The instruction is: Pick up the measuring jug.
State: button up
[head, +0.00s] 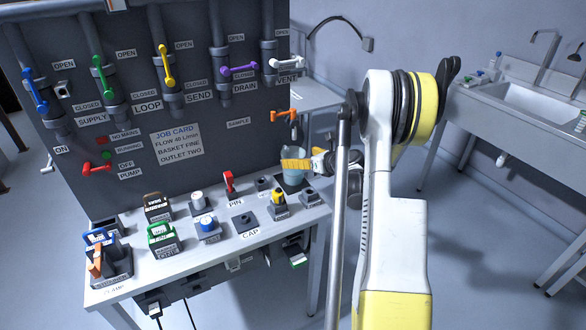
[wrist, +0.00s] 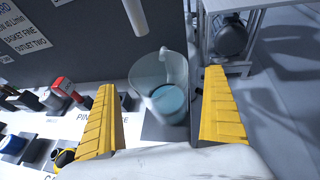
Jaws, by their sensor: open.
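The measuring jug is a clear, bluish vessel with blue-green contents, standing on a dark square pad at the right end of the bench. It shows in the head view (head: 294,179), partly hidden by my gripper, and in the wrist view (wrist: 168,103). My gripper (head: 297,164) has yellow ribbed fingers and is at the jug's upper part. In the wrist view my gripper (wrist: 160,80) is open, with one finger to the left of the jug and one to the right. Gaps show on both sides. The jug's handle cannot be made out clearly.
A grey panel (head: 205,130) with pipes and coloured valve levers rises behind the bench (head: 190,262). An orange sample lever (head: 284,114) sits above the jug. A red-handled pin (head: 229,181) and a yellow-topped part (head: 279,198) stand left of it. A sink (head: 535,100) is at far right.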

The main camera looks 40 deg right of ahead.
aim_at(292, 154)
jog(key=b+x, duration=0.2)
jog(key=x, duration=0.2)
jog(key=shift+w+a, duration=0.1)
jog(key=shift+w, duration=0.25)
jog(key=c, duration=1.3)
jog(key=shift+r, duration=0.15)
